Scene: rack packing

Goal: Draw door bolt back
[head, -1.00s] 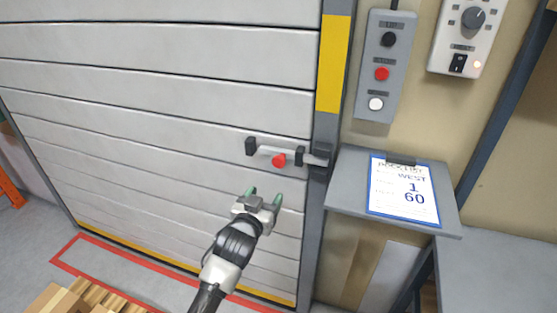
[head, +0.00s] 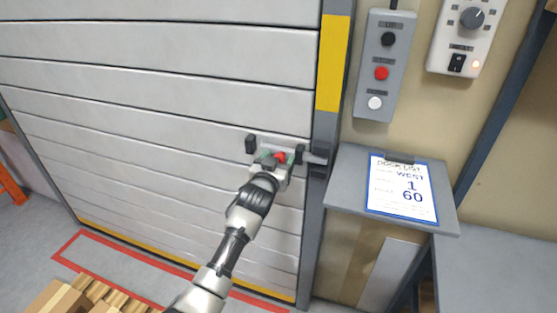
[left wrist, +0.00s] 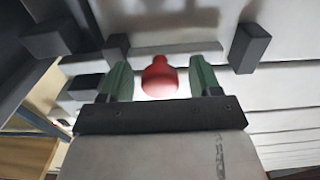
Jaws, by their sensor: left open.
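The door bolt (head: 316,159) is a metal bar on the grey slatted roller door (head: 160,130), lying across dark brackets, with its right end at the door frame's dark keeper. Its red knob (head: 281,157) shows just beyond my left gripper (head: 272,158). In the left wrist view, the red knob (left wrist: 160,77) sits between the two green fingertips of my left gripper (left wrist: 160,82), with a gap on each side. The left gripper is open. The bolt bar (left wrist: 200,48) runs behind the knob. My right gripper is not in view.
A grey button box (head: 385,65) and a dial panel (head: 465,35) hang on the wall to the right. A small shelf (head: 345,190) holds a clipboard (head: 402,188) beside the door frame. Boxes (head: 60,300) stand at the bottom left.

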